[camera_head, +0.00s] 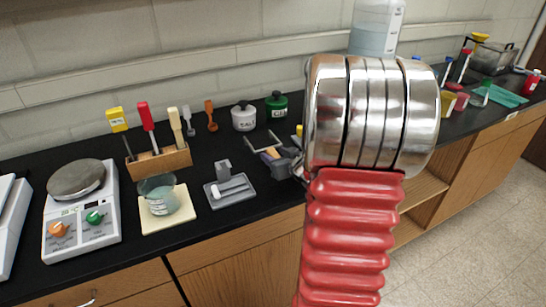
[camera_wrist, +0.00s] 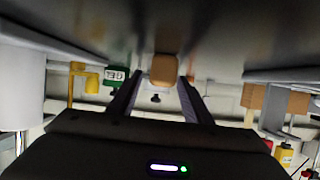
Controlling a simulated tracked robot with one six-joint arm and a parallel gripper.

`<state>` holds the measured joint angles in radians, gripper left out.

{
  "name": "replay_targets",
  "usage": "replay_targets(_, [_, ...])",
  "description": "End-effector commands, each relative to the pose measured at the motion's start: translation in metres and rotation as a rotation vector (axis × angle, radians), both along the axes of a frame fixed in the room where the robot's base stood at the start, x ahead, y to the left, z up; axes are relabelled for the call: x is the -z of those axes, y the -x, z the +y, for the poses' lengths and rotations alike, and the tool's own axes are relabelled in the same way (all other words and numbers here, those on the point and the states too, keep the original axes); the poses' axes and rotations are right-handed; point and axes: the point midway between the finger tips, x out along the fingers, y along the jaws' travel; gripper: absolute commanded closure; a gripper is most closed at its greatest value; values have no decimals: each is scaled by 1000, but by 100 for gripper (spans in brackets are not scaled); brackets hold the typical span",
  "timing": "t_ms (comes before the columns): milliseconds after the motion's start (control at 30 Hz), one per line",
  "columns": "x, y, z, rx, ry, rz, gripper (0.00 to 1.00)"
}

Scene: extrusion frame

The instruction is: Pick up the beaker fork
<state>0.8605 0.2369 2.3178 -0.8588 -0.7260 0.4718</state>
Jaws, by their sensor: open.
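The beaker fork (camera_head: 272,153) appears to lie on the black counter, with a tan handle and thin grey prongs pointing back toward the jars. My gripper (camera_head: 283,160) is low at the counter at the handle, partly hidden behind my arm. In the wrist view the two dark fingers of my gripper (camera_wrist: 160,88) are apart. The tan handle end of the fork (camera_wrist: 164,69) shows between and ahead of the fingertips. I cannot tell whether either finger touches it.
A small grey tray (camera_head: 229,191) and a beaker on a pale pad (camera_head: 182,214) stand left of my gripper. A white jar (camera_head: 244,117) and a green jar (camera_head: 277,103) stand behind.

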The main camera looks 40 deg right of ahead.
Motion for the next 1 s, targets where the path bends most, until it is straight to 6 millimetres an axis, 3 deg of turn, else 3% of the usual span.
replay_targets(200, [6, -14, -4, 0, 1, 1, 55])
replay_targets(733, [6, -14, -5, 1, 1, 0, 55])
replay_targets(1000, [6, -14, -4, 1, 1, 0, 72])
